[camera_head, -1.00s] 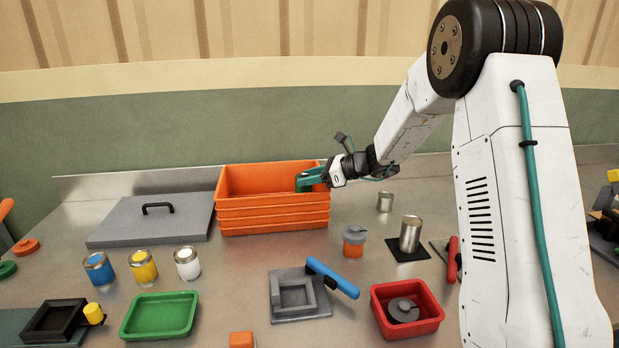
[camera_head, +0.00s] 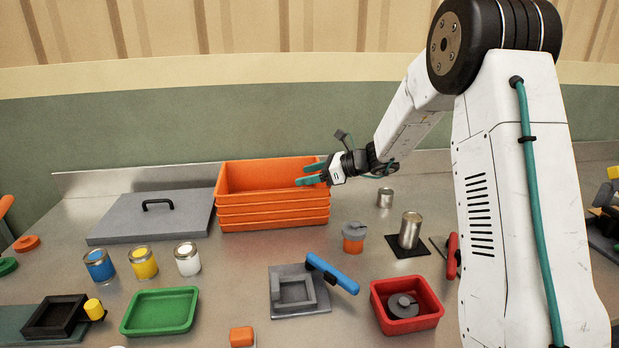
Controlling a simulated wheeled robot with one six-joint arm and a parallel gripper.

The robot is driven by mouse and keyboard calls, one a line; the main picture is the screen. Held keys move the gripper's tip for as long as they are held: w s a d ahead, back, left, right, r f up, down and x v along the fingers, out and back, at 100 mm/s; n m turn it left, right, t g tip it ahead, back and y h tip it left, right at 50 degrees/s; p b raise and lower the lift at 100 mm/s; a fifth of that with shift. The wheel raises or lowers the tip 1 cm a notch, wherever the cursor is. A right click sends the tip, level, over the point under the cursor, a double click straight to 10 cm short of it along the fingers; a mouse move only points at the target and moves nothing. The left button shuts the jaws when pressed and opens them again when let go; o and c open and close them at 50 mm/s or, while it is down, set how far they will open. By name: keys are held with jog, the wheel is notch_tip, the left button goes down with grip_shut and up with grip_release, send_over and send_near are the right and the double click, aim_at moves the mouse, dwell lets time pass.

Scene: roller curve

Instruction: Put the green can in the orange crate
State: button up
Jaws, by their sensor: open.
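The orange crate (camera_head: 272,214) stands at the back of the bench, with a ribbed front wall and an open top. My gripper (camera_head: 303,175) is at the crate's right end, its teal fingers spread apart and reaching left over the opening near the rim. Nothing shows between the fingers. No green can is in view. The crate's front wall hides its floor, so I cannot tell whether the can lies inside.
A grey lidded panel (camera_head: 152,219) lies left of the crate. Blue (camera_head: 99,265), yellow (camera_head: 143,262) and white (camera_head: 187,258) cans stand in front. Bare metal cans (camera_head: 410,230) stand at right. A green tray (camera_head: 160,312) and red bin (camera_head: 407,306) are nearer.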

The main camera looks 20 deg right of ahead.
jog(key=v, duration=1.2)
jog(key=s+a+r+n+g+h, duration=0.25)
jog(key=s+a+n, duration=0.35)
jog(key=s, duration=0.3)
jog(key=s+a+r+n+g+h, duration=0.1)
jog(key=s+a+r+n+g, duration=0.25)
jog(key=s+a+n, duration=0.45)
jog(key=s+d+f+n+h, duration=0.1)
jog(key=s+n+h, duration=0.3)
jog(key=s, duration=0.7)
jog(key=s+d+f+n+h, duration=0.2)
jog(key=s+n+h, duration=0.2)
jog(key=s, duration=0.8)
jog(key=n, duration=0.2)
jog(key=shift+s+d+f+n, duration=0.2)
jog(key=shift+s+d+n, duration=0.1)
jog(key=shift+n, duration=0.1)
